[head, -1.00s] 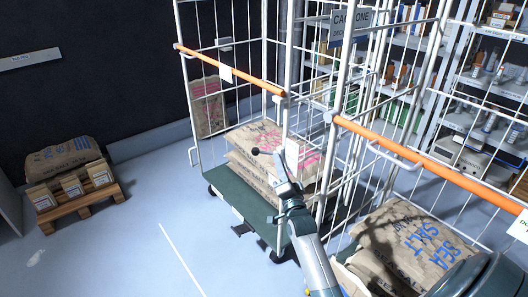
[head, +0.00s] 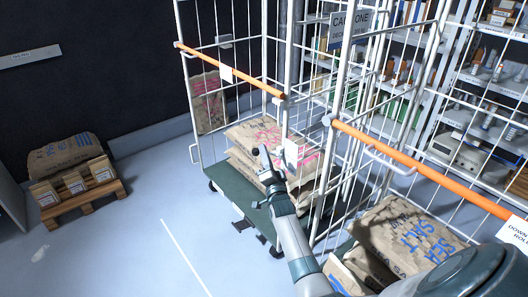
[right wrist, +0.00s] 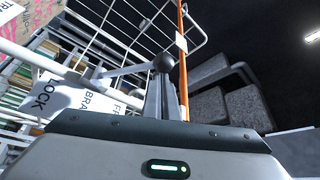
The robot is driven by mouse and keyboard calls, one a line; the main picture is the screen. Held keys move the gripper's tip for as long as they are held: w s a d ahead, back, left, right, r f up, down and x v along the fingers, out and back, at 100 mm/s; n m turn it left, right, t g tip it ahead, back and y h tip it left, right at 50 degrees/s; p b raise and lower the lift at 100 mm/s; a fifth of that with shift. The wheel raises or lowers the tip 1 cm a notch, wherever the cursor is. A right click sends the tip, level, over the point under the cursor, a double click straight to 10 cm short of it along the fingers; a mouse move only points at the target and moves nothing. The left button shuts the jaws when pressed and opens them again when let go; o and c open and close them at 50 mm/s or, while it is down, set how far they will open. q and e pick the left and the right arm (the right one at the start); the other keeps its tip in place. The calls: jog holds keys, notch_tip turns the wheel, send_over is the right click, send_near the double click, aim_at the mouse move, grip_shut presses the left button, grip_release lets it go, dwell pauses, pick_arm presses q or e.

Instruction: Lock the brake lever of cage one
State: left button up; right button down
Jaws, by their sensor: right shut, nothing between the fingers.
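Cage one is a white wire roll cage with an orange bar (head: 230,69) and a "CAGE ONE" sign (head: 349,27). Its brake lever has a black ball knob (head: 279,154), beside a white label (head: 291,152) on the cage's front post. In the right wrist view the knob (right wrist: 163,62) stands just beyond my fingertips, and its grey arm runs left to the post. The label (right wrist: 82,100) there reads LOCK, BRAKE and FREE. My right gripper (head: 264,152) is shut and empty, close beside the knob; contact is unclear. My left gripper is out of view.
Salt sacks (head: 262,135) lie on cage one's green base (head: 240,197). A second cage with an orange bar (head: 420,165) and sea salt sacks (head: 405,235) stands at right. A pallet (head: 82,203) with sacks is at far left. The floor between is clear.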

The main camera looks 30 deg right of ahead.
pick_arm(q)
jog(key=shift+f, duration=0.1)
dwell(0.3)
